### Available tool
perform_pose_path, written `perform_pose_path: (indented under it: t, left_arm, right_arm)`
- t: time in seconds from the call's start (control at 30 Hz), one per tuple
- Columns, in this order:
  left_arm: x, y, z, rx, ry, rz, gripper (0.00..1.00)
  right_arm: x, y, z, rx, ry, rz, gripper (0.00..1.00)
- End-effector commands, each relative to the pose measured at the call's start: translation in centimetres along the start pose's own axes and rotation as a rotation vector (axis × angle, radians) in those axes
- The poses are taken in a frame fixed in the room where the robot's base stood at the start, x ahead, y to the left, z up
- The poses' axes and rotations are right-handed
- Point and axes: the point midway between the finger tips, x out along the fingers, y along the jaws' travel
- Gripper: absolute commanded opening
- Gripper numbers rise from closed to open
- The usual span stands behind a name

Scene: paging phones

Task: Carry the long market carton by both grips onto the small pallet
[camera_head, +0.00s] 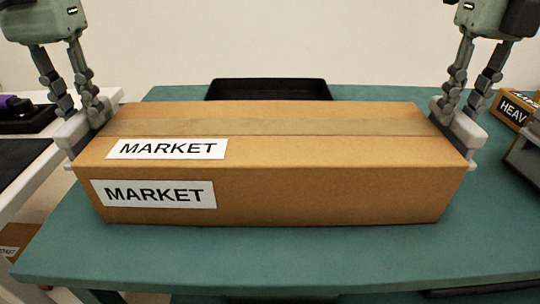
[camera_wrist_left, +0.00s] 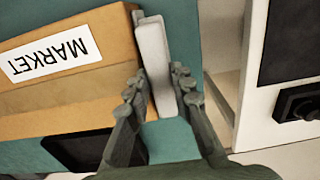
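The long brown market carton (camera_head: 300,192), with two white MARKET labels, lies lengthwise across the teal table (camera_head: 270,262). I cannot tell whether it touches the table top. A pale grip sticks out at each end. My left gripper (camera_head: 84,112) has its fingers on both sides of the left grip (camera_head: 72,133) and looks closed on it; the left wrist view shows this grip (camera_wrist_left: 155,65) between the fingers. My right gripper (camera_head: 464,110) straddles the right grip (camera_head: 466,132) in the same way. A black, flat, rimmed thing (camera_head: 268,88), perhaps the small pallet, is behind the carton, partly hidden.
A white table (camera_head: 28,192) with dark trays stands at the left. At the right are a small box marked HEAV (camera_head: 513,108) and a grey object (camera_head: 524,155). Another carton (camera_head: 18,236) sits low at the left. The table front is clear.

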Motion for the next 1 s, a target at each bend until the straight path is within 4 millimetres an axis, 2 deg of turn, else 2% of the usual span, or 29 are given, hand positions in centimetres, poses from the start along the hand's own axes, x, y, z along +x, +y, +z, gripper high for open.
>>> perform_pose_path:
  t: [0.1,0.67,1.0]
  left_arm:
    - [0.0,0.0,0.0,0.0,0.0,0.0,0.0]
    - [-0.3,0.0,-0.1,0.0,0.003,-0.001,0.0]
    - [-2.6,0.0,-0.1,0.0,0.003,-0.001,0.0]
  right_arm:
    - [0.0,0.0,0.0,0.0,0.0,-0.001,0.0]
    - [-0.3,0.0,0.1,0.0,-0.003,-0.001,0.0]
    - [-2.6,0.0,0.1,0.0,-0.003,-0.001,0.0]
